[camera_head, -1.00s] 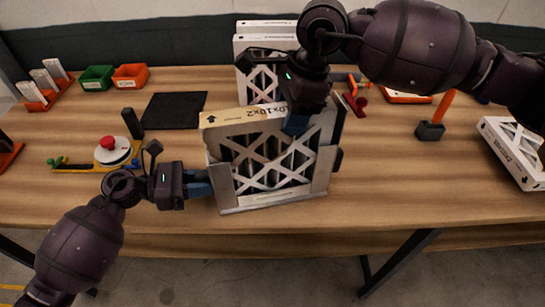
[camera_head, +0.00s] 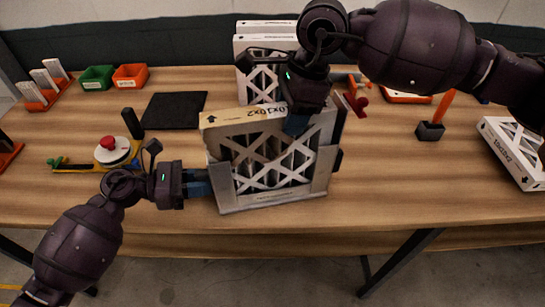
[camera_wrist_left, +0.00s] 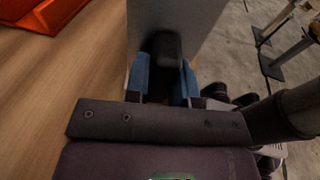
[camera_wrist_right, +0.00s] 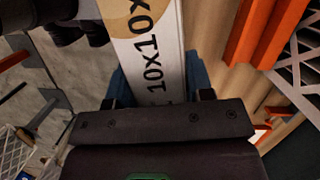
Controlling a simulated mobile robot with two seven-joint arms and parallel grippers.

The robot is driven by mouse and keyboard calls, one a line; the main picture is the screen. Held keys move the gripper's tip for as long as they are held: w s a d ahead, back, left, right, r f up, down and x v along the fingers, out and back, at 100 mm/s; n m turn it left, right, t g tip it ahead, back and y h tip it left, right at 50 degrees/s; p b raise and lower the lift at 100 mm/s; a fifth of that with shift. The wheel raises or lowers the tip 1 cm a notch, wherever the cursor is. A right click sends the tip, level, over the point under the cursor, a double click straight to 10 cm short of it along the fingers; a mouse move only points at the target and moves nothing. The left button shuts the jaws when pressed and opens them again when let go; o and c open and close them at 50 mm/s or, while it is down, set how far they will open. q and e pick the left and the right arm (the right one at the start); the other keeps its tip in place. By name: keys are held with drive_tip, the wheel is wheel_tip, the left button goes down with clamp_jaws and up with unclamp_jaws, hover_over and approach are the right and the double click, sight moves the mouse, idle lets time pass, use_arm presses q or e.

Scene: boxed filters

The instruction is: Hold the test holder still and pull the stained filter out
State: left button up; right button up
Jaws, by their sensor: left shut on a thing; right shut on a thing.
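The stained filter (camera_head: 225,122) is a white cardboard-framed filter with a lattice face and a tan stain on its top edge. It stands in the grey test holder (camera_head: 270,202), its top showing above the holder's walls. My left gripper (camera_head: 205,184) is at the holder's left side. In the left wrist view its blue fingers (camera_wrist_left: 163,85) are shut on a dark handle on the grey holder wall (camera_wrist_left: 178,18). My right gripper (camera_head: 297,122) points down from above, shut on the filter's top edge. The right wrist view shows that printed edge (camera_wrist_right: 150,45) between the blue fingers.
White filters (camera_head: 262,45) stand behind the holder. A black mat (camera_head: 174,110), a red button (camera_head: 107,143), green (camera_head: 97,78) and orange (camera_head: 130,77) bins are to the left. A hammer (camera_head: 430,131) and another filter (camera_head: 515,150) lie right. The table's front edge is close below the holder.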

drive_tip(key=shift+r, duration=0.1)
idle(0.4)
drive_tip(key=shift+r, duration=2.05)
drive_tip(key=shift+r, duration=2)
drive_tip(key=shift+r, duration=2)
drive_tip(key=shift+r, duration=2)
